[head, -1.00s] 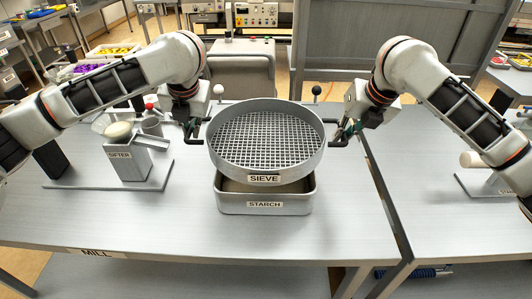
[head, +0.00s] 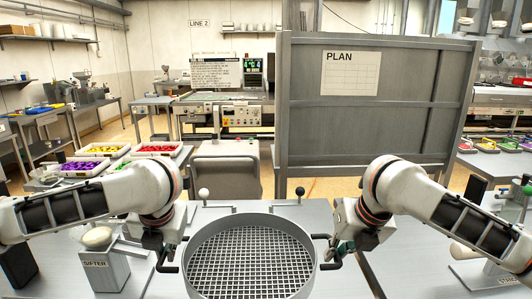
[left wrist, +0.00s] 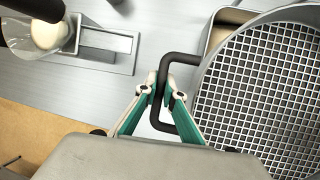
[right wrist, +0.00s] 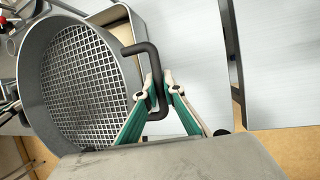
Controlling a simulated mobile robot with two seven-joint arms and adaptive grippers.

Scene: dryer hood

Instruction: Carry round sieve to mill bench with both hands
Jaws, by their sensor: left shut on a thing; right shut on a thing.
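The round sieve (head: 250,262) is a grey metal ring with a wire mesh and a black handle on each side. It is in the lower middle of the head view, over the mill bench (head: 205,216). My left gripper (left wrist: 162,92) is shut on the sieve's left handle. My right gripper (right wrist: 158,88) is shut on the right handle. The left wrist view shows the mesh (left wrist: 262,85) at the right, and the right wrist view shows it at the left (right wrist: 92,85). The starch tray (left wrist: 222,25) shows partly beneath the sieve; its front is out of the head view.
The sifter (head: 105,262) stands on the bench left of the sieve. Two ball-topped levers, one black (head: 300,192) and one white (head: 203,193), rise behind it. A grey partition with a plan sheet (head: 351,73) stands beyond. Trays of coloured pieces (head: 158,148) are at the back left.

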